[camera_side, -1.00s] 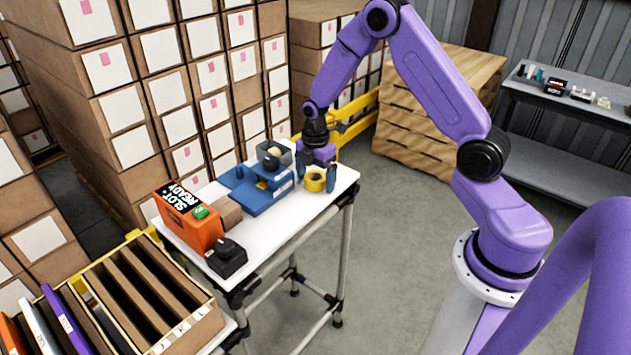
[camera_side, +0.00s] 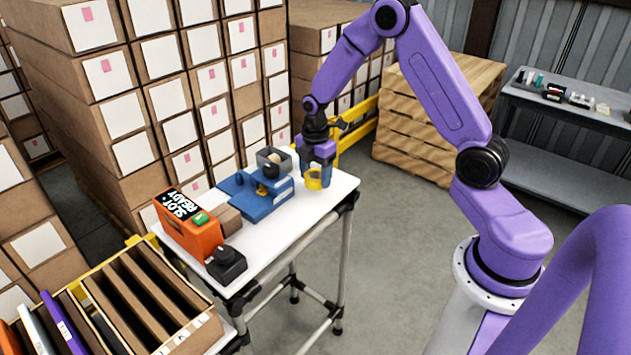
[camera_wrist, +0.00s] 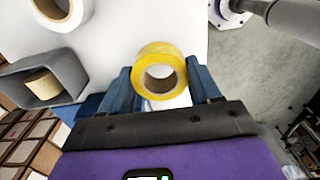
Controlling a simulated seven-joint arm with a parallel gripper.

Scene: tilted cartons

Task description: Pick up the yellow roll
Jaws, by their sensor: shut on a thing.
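The yellow roll (camera_side: 314,179) is at the right end of the white table (camera_side: 290,222) in the side view. In the wrist view the yellow roll (camera_wrist: 160,52) sits between my two blue fingers, its round opening facing the camera. My gripper (camera_side: 317,172) points down from above and is shut on the roll, one finger on each side. In the wrist view my gripper (camera_wrist: 161,85) shows both fingers beside the roll. I cannot tell whether the roll still touches the table.
Close left of my gripper are a grey bin (camera_wrist: 45,70) with a tan roll (camera_wrist: 43,86) inside and a white roll (camera_wrist: 75,14). A blue device (camera_side: 262,202), an orange box (camera_side: 188,224) and a black device (camera_side: 227,262) stand further left. Stacked cartons (camera_side: 180,85) rise behind.

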